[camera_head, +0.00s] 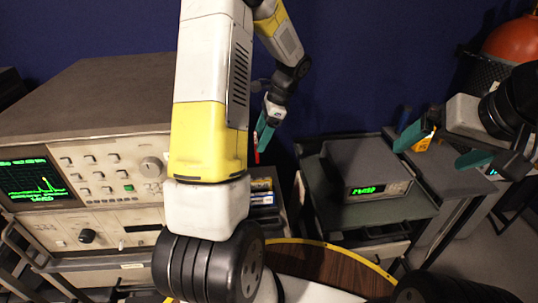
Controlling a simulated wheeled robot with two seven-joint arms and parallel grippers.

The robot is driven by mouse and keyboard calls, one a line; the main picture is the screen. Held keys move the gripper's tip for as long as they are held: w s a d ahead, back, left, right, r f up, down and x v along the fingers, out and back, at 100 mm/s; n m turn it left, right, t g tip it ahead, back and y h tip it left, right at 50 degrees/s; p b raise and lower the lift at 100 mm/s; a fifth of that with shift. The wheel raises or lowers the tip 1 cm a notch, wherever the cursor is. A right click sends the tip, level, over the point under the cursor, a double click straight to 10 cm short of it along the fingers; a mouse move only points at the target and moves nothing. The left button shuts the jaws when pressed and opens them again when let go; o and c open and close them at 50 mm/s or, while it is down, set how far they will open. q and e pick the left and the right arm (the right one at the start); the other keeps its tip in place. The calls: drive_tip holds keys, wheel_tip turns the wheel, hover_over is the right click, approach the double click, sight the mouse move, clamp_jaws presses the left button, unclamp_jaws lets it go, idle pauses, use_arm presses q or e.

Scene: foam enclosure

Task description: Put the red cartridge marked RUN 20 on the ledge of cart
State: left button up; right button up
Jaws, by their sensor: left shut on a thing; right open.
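My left gripper (264,136) hangs past my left arm, fingers pointing down and shut. A thin red piece (257,157) shows at its fingertips; I take it for the red cartridge, but its marking cannot be read and most of it is hidden. Below it, partly behind my arm, lie yellow and blue-white labelled items (262,198). A dark cart (315,210) with a raised rim stands right of them, bearing a grey instrument (367,170) with a green display. Which part is the ledge is unclear. My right gripper (442,148) is open at the right, its teal fingers wide apart and empty.
A large oscilloscope unit (110,165) on a rack fills the left. A round wooden surface (330,268) with a yellow rim lies at the bottom. At the right are a grey table (455,180), a small yellow item (423,143) and an orange ball-like object (512,42).

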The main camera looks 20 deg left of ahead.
use_arm(q)
drive_tip(key=f, duration=1)
drive_tip(key=shift+w+a, duration=0.2)
drive_tip(key=o, duration=1.4)
drive_tip(key=s+d+r+n+t+h, duration=0.1)
drive_tip(key=d+r, duration=0.2)
drive_tip(key=r, duration=0.6)
drive_tip(key=d+r+n, duration=0.1)
drive_tip(key=d+r, duration=0.1)
drive_tip(key=r, duration=0.6)
drive_tip(key=s+d+r+n+t+h, duration=0.1)
drive_tip(key=s+d+r+n+t, duration=0.1)
drive_tip(key=s, duration=0.4)
drive_tip(key=s+d+r+n+t+h, duration=0.2)
drive_tip(key=s+r+n, duration=0.2)
drive_tip(key=s+r, duration=0.2)
drive_tip(key=s+d+r+n+t+h, duration=0.2)
drive_tip(key=s+r+n+t, duration=0.1)
drive_tip(key=s, duration=0.5)
drive_tip(key=shift+s+d+r+n, duration=0.2)
drive_tip(key=shift+s+r+n, duration=0.05)
drive_tip(key=shift+r+n, duration=0.35)
